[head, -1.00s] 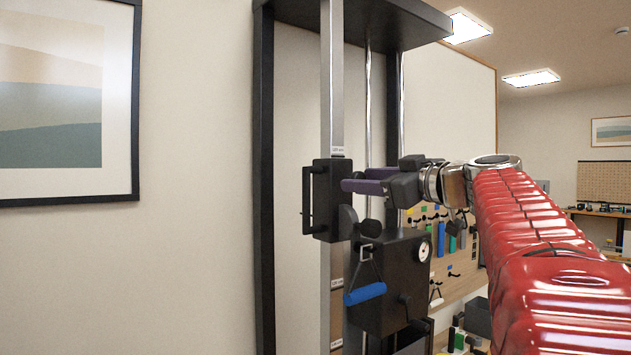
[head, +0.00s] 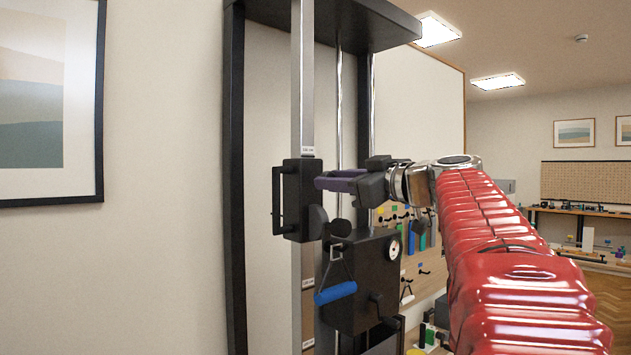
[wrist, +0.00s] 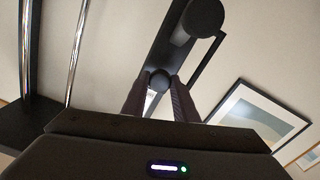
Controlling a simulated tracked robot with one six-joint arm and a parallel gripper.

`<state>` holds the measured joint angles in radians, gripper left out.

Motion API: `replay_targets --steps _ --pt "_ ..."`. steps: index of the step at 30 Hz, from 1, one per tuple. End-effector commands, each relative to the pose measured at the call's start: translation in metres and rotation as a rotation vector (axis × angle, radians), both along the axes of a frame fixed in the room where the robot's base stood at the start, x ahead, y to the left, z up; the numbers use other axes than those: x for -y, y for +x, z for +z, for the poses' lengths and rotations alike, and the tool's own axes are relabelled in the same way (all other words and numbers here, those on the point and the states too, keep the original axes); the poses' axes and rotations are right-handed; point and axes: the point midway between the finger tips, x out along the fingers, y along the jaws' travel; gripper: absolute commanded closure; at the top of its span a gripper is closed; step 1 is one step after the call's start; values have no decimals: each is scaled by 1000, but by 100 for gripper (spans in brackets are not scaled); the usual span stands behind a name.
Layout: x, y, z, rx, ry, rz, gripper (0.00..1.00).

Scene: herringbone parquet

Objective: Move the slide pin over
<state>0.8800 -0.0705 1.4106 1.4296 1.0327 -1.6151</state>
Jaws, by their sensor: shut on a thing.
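A black sliding block (head: 300,200) with a bar handle on its left sits on the upright metal rail (head: 303,85). My gripper (head: 322,183) reaches in from the right, its purple-grey fingers at the block's right side. In the wrist view, my gripper (wrist: 157,92) is shut on a small dark round knob (wrist: 160,79), which appears to be the slide pin. A larger dark cylinder (wrist: 201,18) stands farther up the same black block. The pin is hidden behind the fingers in the head view.
A black box with a gauge (head: 362,280) and a blue-handled pull (head: 335,292) sits just below my gripper. The black frame post (head: 234,180) stands at left. A tool board is behind, and a framed picture (head: 50,100) hangs on the wall.

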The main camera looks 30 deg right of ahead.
Motion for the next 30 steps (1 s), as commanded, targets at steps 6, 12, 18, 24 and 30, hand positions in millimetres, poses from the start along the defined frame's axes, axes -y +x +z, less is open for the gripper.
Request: replay_targets --steps 6,12,18,24,30 --pt "0 0 0 0 0 1 100" --pt "-3 11 -1 -2 0 5 100" --pt "-4 20 0 0 -1 3 100" --pt "-4 20 1 2 -1 4 73" --pt "-4 20 1 1 0 3 59"
